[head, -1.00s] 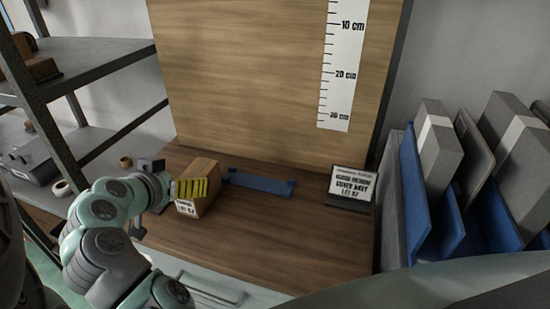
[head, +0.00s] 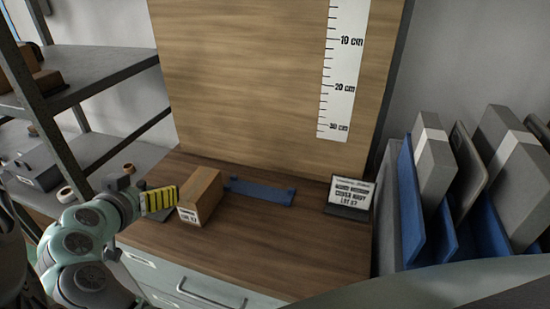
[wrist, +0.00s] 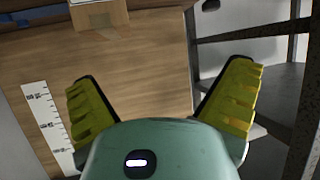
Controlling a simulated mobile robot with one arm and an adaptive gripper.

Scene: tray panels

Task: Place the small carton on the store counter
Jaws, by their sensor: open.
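The small carton (head: 203,195) is a brown box with a white label on its near end. It rests on the dark wooden store counter (head: 250,233), near the left side. In the wrist view the carton (wrist: 99,16) shows at the top edge, partly cut off, with tape along it. My gripper (head: 161,197) has yellow ribbed fingers and is just left of the carton. In the wrist view my gripper (wrist: 165,85) is open, its two fingers wide apart with nothing between them. The carton lies beyond the fingertips, clear of them.
A blue flat piece (head: 259,190) lies behind the carton. A small sign (head: 349,195) stands at the counter's back right. A wooden panel with a ruler (head: 340,70) rises behind. Grey shelves (head: 90,75) are at left; upright boxes and blue dividers (head: 410,205) at right. The counter's front middle is clear.

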